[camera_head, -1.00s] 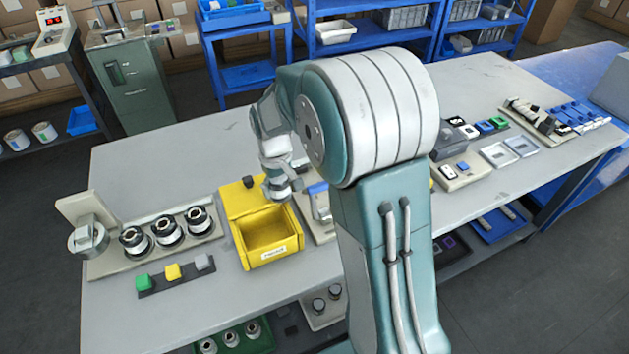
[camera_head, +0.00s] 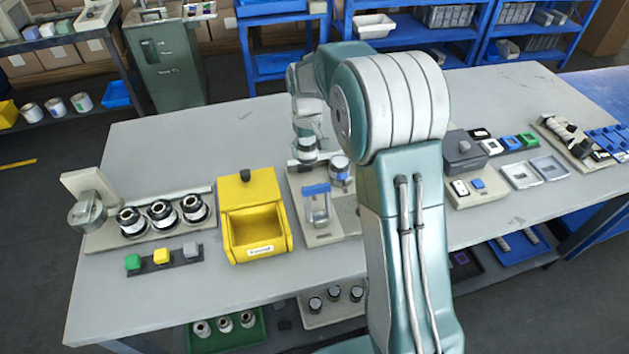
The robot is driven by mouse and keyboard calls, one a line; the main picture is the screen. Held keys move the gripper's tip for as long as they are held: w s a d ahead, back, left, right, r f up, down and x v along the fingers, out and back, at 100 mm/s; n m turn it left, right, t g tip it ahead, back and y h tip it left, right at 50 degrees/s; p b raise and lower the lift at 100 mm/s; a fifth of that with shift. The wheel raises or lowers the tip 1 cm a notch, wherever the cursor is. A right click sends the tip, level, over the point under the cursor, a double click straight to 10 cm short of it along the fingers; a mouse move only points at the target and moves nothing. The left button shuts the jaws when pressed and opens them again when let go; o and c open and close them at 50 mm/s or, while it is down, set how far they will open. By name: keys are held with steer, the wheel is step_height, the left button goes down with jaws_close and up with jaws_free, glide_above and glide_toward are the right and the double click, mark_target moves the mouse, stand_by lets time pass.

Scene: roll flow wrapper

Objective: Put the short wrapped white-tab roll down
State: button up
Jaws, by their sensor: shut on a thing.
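My gripper (camera_head: 304,158) points down over the back left of the beige fixture with the blue-topped frame (camera_head: 318,205). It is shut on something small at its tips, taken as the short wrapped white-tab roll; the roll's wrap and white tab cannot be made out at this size. Whether it touches the fixture I cannot tell. A grey metal cylinder (camera_head: 340,171) stands on the fixture just right of my gripper. My own arm hides the fixture's right side.
A yellow bin (camera_head: 256,247) is left of the fixture. Several dark-and-white rolls (camera_head: 162,214) stand on a rack further left, behind green, yellow and grey blocks (camera_head: 163,256). Small devices (camera_head: 476,187) stand right of my arm. The table's back left (camera_head: 215,150) is clear.

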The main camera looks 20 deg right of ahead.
glide_above(308, 183)
steer(key=f, duration=0.5)
steer(key=shift+d+f, duration=0.2)
steer(key=shift+f, duration=0.05)
steer(key=shift+a+f, duration=0.2)
steer(key=shift+f, duration=0.5)
steer(key=shift+d+f, duration=0.15)
steer(key=shift+f, duration=0.65)
steer(key=shift+d+f, duration=0.1)
steer(key=shift+f, duration=0.65)
steer(key=o, duration=1.1)
steer(key=shift+a+f, duration=0.1)
steer(key=shift+a, duration=0.05)
